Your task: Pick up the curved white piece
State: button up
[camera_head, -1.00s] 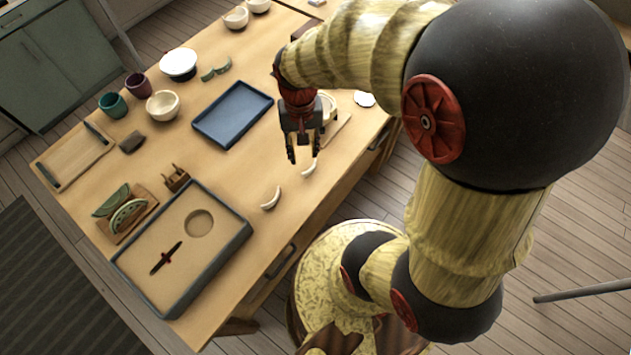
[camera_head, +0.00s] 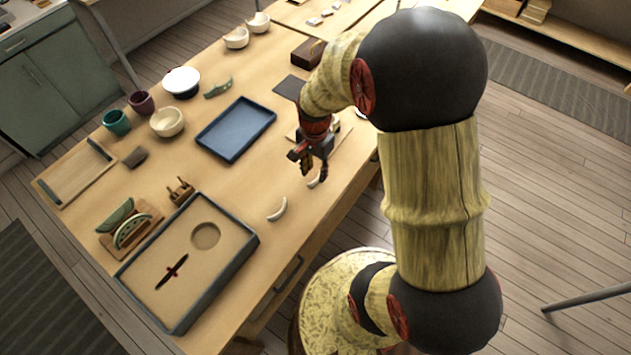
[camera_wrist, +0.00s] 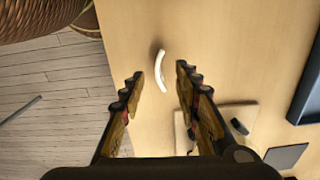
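One curved white piece (camera_head: 277,209) lies clear of my arm in the head view. My gripper (camera_head: 312,170) is open and empty above the table.
A blue tray (camera_head: 209,147) lies behind the pieces. A grey-rimmed tray (camera_head: 143,301) with a dark tool stands to the left. A light board (camera_wrist: 245,112) with a dark item lies near my right finger in the wrist view. The table around the pieces is bare.

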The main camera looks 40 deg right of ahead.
aim_at(315, 181)
notch_tip(315, 181, down, 4)
jog(key=shift+d+f+b, duration=0.1)
jog(key=shift+f+b, duration=0.05)
jog(key=shift+b, duration=0.65)
jog(key=shift+c, duration=1)
grip_shut()
